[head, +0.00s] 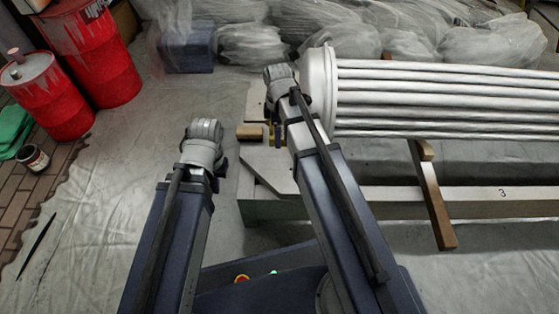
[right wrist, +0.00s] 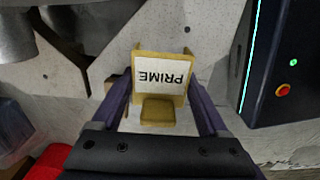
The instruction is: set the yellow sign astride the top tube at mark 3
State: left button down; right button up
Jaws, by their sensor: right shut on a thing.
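The yellow sign (right wrist: 160,109) is in my right gripper (right wrist: 165,108) in the right wrist view. It has a white panel with "PRIME" upside down, and a finger lies on either side of it. In the head view the right gripper (head: 276,130) is mostly hidden by its wrist, left of the tubes' round end flange; a bit of yellow shows there. Long pale tubes (head: 440,92) run to the right from the flange. A mark "3" (head: 502,194) is on the pale beam in front of them. My left gripper (head: 216,166) is apart from everything, its fingers hidden.
A wooden bar (head: 432,195) slants across the beam (head: 400,205). A small wood block (head: 250,132) lies left of the flange. Red drums (head: 52,95) and a can (head: 33,158) stand at left. Wrapped bundles (head: 400,35) line the back.

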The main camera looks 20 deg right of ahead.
jog(key=b, duration=0.6)
send_over(278, 158)
notch_tip(278, 158, down, 6)
jog(key=shift+d+f, duration=0.1)
jog(key=shift+f, duration=0.1)
notch_tip(278, 158, down, 4)
jog(key=b, duration=0.4)
jog(key=shift+r, duration=0.25)
jog(key=shift+f, duration=0.2)
jog(key=o, duration=1.4)
jog(key=shift+c, duration=0.2)
jog(key=shift+r, duration=0.2)
